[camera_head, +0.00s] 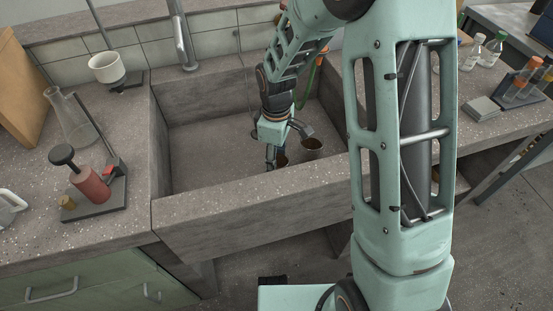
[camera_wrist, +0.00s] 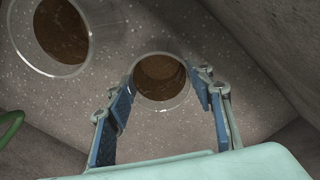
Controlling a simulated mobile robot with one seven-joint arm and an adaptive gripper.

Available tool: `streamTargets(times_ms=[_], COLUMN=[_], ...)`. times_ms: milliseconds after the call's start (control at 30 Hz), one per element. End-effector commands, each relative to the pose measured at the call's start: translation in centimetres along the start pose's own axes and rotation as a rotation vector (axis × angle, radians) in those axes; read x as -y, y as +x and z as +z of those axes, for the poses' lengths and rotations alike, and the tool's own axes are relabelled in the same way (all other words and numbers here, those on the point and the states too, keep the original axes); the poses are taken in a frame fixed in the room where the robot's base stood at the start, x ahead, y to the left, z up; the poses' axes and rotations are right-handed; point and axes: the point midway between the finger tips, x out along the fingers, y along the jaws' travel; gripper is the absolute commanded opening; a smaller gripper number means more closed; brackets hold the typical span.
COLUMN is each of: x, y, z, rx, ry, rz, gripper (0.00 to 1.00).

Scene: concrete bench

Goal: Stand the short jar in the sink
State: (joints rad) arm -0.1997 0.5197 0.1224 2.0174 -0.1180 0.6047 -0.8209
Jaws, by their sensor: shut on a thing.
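The sink (camera_head: 205,145) is a deep grey speckled stone basin in the middle of the head view. My gripper (camera_head: 286,152) is down inside it, toward the right. In the wrist view my gripper (camera_wrist: 161,82) has its blue-padded fingers on both sides of a small round glass jar with brown contents (camera_wrist: 160,92), and is shut on it. This jar (camera_head: 281,160) is partly hidden by my fingers in the head view. It looks upright, low over or on the sink floor; I cannot tell whether it touches.
A second jar with brown contents (camera_head: 311,147) stands in the sink to the right of my gripper; it shows larger in the wrist view (camera_wrist: 62,35). A green hose (camera_head: 311,80) hangs at the back right. The sink's left half is clear.

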Motion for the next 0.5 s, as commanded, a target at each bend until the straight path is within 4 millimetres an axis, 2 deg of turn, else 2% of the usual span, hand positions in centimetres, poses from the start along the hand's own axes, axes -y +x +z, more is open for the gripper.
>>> streamTargets(times_ms=[333,367,500], x=[-0.07,-0.06,-0.06], y=[0.42,0.36,0.30], z=[-0.01,0.00,0.00], rx=[-0.001,-0.001,-0.001], ry=[0.001,0.001,0.001], rz=[0.002,0.002,0.001], gripper=[0.00,0.51,0.66])
